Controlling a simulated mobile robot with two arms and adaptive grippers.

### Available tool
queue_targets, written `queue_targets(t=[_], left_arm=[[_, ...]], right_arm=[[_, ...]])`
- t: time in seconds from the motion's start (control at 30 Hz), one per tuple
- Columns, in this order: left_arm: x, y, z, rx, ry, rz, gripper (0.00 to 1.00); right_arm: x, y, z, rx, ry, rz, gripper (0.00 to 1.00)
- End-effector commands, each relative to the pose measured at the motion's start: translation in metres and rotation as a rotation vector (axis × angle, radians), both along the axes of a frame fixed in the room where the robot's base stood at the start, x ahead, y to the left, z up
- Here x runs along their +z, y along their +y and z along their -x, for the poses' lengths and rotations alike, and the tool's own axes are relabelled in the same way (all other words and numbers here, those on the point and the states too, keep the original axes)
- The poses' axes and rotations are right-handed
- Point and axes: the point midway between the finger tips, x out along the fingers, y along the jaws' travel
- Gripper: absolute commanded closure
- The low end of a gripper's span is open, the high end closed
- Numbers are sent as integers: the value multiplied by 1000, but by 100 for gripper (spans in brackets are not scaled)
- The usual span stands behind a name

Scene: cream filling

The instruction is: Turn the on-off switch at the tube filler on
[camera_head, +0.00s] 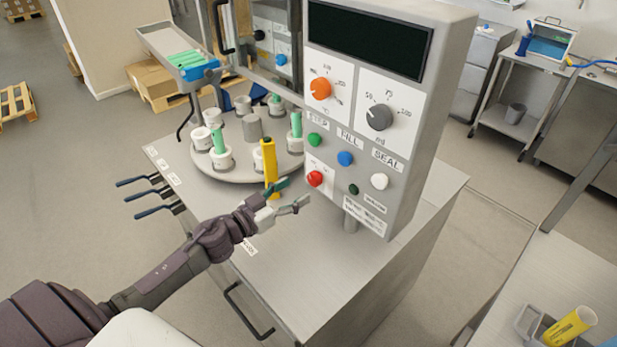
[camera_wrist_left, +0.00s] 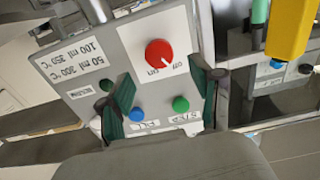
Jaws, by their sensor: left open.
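The on-off switch is a red round knob (camera_head: 314,178) low on the left side of the tube filler's grey control panel (camera_head: 405,130). In the left wrist view the red knob (camera_wrist_left: 159,53) appears upside down on a white plate with on and off lettering, a white mark on it. My left gripper (camera_head: 294,194) is open and empty, just to the left of and slightly below the knob in the head view. In the wrist view its green-padded fingers (camera_wrist_left: 162,92) stand either side of the knob, apparently not touching it. My right gripper is not in view.
Green (camera_head: 314,140) and blue (camera_head: 345,158) buttons sit just above the knob. Orange (camera_head: 320,88) and grey (camera_head: 379,117) dials are higher on the panel. The machine top's front is clear.

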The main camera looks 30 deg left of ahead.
Motion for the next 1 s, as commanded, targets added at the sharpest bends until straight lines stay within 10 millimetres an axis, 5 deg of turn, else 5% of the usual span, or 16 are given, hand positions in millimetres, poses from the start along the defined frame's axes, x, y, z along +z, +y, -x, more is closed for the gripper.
queue_targets(t=[0.3,0.7,1.0], left_arm=[[1,-16,-45,1,0,2,35],[0,-18,-51,1,0,0,35],[0,-18,-51,1,0,0,85]], right_arm=[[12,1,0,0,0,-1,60],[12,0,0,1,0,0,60],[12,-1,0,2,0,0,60]])
